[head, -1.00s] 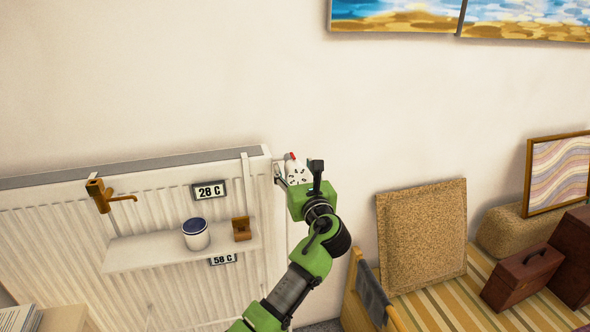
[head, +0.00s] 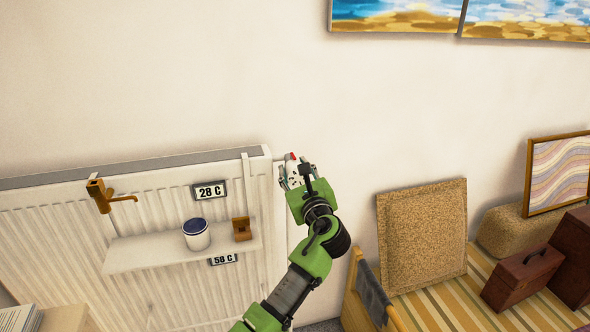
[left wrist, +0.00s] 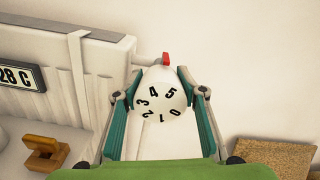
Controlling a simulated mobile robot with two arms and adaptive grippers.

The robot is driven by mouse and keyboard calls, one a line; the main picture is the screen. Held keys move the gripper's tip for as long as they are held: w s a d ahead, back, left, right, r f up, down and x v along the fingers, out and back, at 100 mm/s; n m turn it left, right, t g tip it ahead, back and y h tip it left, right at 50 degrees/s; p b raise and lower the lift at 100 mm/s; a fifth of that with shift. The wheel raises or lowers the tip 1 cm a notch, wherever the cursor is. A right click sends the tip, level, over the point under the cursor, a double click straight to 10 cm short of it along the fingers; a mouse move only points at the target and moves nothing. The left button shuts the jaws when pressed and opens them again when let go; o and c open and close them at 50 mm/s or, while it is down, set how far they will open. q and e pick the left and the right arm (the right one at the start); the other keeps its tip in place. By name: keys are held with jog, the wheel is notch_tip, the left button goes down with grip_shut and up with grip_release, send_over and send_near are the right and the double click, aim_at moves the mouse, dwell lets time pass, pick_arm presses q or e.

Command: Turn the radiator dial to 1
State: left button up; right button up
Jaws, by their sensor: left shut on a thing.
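The radiator dial (head: 293,171) is a white round knob at the radiator's right upper corner. In the left wrist view the dial (left wrist: 160,98) shows black numbers 0 to 5. The fingers also show in the left wrist view (left wrist: 161,80). My right gripper is in neither view.
The white radiator (head: 60,235) carries a 28 C sign (head: 210,191), a 58 C sign (head: 223,259) and a shelf (head: 150,252) with a white cup (head: 196,235). A cork board (head: 425,235) leans on the wall to the right.

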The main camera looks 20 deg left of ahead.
pick_arm(q)
jog(key=shift+s+f+n+b, duration=0.1)
jog(key=shift+n+b, duration=0.1)
jog(key=shift+n, duration=0.7)
jog(key=shift+f+n+b, duration=0.1)
jog(key=shift+n+b, duration=0.05)
jog(key=shift+n, duration=0.75)
jog(key=o, duration=1.1)
jog(key=shift+o, duration=0.2)
jog(key=shift+r, duration=0.1)
jog(key=v, duration=1.2)
jog(key=shift+o, duration=0.2)
